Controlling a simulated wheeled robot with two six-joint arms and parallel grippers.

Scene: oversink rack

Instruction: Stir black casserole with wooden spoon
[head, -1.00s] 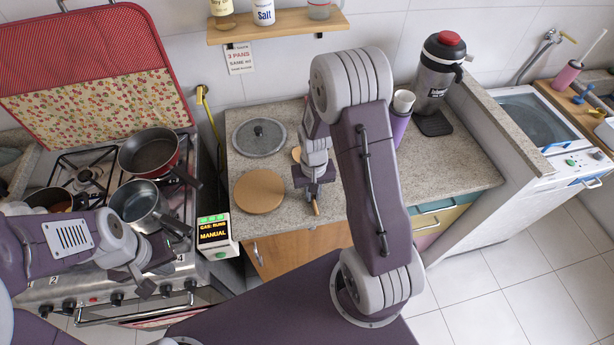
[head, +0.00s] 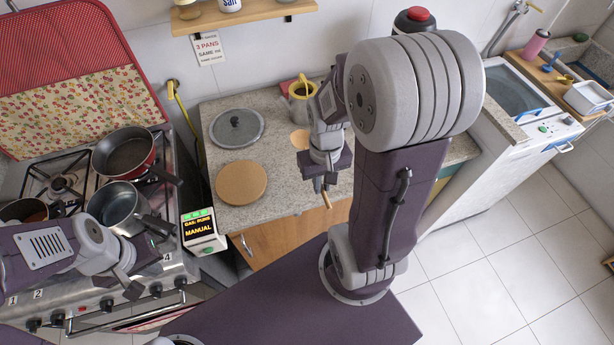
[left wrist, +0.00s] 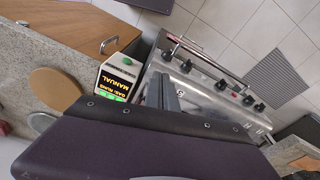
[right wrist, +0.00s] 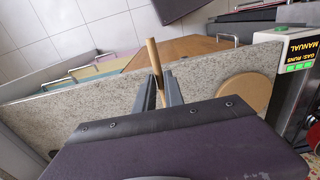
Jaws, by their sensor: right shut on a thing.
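My right gripper (head: 326,186) is shut on the wooden spoon, above the front edge of the granite counter. The spoon's handle (right wrist: 152,55) sticks out between the fingers in the right wrist view. A pale tan oval (head: 300,139) behind the gripper may be its bowl. Three pans stand on the stove: a dark pan with a red outside (head: 124,152), a grey saucepan (head: 116,203) and a dark pot with orange-brown contents (head: 24,210). I cannot tell which one is the black casserole. My left gripper (head: 131,282), empty and with fingers together, is over the stove's front edge.
A round wooden board (head: 241,182) and a grey lid (head: 237,128) lie on the counter (head: 275,195). A gas display box (head: 201,230) stands between stove and counter. A yellow-rimmed pot (head: 301,98) is at the back. A shelf (head: 245,17) hangs above.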

